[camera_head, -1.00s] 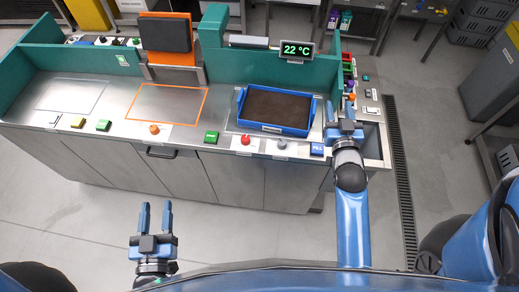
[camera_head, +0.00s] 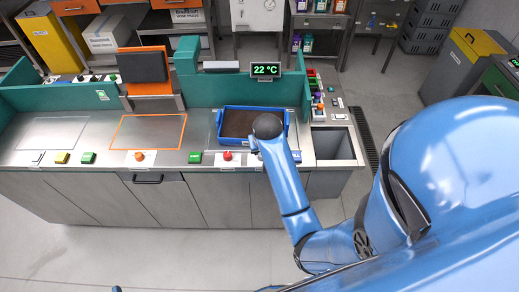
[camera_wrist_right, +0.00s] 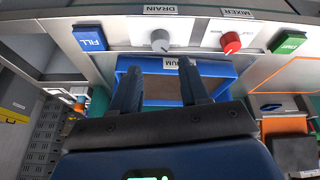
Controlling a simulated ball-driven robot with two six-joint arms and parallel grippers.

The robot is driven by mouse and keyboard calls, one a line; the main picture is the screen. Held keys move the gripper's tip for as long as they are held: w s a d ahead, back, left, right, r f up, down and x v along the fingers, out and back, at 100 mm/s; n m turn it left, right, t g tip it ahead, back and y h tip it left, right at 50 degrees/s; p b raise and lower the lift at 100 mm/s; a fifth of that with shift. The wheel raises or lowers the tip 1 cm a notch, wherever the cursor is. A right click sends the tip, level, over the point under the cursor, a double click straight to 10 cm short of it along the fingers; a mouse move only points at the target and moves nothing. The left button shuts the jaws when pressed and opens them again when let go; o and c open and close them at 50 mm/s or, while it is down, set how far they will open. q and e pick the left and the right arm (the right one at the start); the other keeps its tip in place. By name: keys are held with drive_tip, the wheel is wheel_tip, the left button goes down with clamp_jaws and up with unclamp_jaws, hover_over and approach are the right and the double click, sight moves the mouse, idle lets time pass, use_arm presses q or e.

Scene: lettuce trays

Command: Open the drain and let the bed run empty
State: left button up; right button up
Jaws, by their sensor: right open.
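The grey drain knob (camera_wrist_right: 160,40) sits on the panel under a DRAIN label in the right wrist view, its pointer direction unclear. My right gripper (camera_wrist_right: 160,76) is open and empty. Its two fingers stand apart, just below the knob in that picture and not visibly touching it. In the head view my right arm hides the knob and most of that gripper. The bed, a blue tray (camera_head: 224,130) of dark soil, sits on the steel counter and also shows in the wrist view (camera_wrist_right: 222,69). Only a fingertip of my left gripper (camera_head: 117,289) shows at the bottom edge.
The blue FILL button (camera_wrist_right: 89,39), red MIXER knob (camera_wrist_right: 230,43) and green START button (camera_wrist_right: 289,41) flank the drain knob. A 22 °C display (camera_head: 265,70) stands behind the tray. An open sink (camera_head: 333,143) is at the counter's right end.

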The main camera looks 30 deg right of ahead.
drive_tip(key=x, duration=1)
drive_tip(key=shift+p, duration=0.4)
drive_tip(key=c, duration=0.8)
drive_tip(key=shift+o, duration=0.2)
drive_tip(key=shift+w, duration=0.1)
drive_tip(key=shift+w+a+m+h+p, duration=0.1)
drive_tip(key=shift+m+h+p, duration=0.25)
drive_tip(key=shift+m, duration=0.75)
drive_tip(key=shift+w+a+m+g+h, duration=0.1)
drive_tip(key=shift+m+g+h, duration=0.2)
drive_tip(key=shift+m, duration=0.6)
drive_tip(key=shift+w+m+g+h, duration=0.1)
drive_tip(key=shift+m+g+h, duration=0.2)
drive_tip(key=shift+m, duration=0.6)
